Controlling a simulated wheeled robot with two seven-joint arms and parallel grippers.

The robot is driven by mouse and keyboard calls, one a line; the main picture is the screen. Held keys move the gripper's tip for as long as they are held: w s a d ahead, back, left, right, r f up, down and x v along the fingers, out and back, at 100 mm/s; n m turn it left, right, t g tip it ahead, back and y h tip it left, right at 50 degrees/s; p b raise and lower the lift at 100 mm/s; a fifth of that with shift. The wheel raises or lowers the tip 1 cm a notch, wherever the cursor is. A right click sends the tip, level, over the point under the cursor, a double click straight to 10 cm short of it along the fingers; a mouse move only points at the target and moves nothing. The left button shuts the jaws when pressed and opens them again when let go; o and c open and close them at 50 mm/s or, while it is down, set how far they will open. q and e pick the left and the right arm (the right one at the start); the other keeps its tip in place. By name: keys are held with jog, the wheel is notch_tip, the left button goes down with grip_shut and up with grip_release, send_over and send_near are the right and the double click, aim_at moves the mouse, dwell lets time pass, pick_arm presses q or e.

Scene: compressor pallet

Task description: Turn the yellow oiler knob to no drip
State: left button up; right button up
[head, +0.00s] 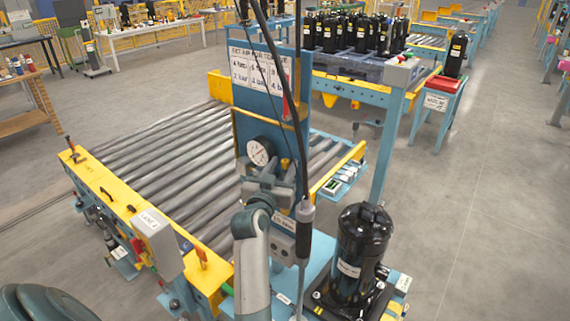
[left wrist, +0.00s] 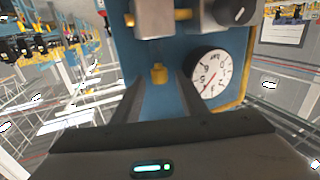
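The yellow oiler knob (left wrist: 158,73) is small and sits against the blue panel in the left wrist view, below a grey fitting (left wrist: 155,18). My left gripper (left wrist: 160,88) is open, with one finger to each side of the knob's line. The knob shows between and just beyond the fingertips, and I see no finger touching it. In the head view my left gripper (head: 272,180) is at the blue panel (head: 259,95), just below the round gauge (head: 260,151). My right gripper is not in view.
The white gauge (left wrist: 208,74) is close to the right finger in the left wrist view. A black hose and cable (head: 299,130) hang in front of the panel. A black compressor (head: 360,250) stands at the right, and a roller conveyor (head: 165,160) lies to the left.

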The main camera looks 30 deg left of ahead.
pick_arm(q)
grip_shut()
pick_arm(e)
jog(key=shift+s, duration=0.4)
pick_arm(q)
jog(key=shift+s, duration=0.1)
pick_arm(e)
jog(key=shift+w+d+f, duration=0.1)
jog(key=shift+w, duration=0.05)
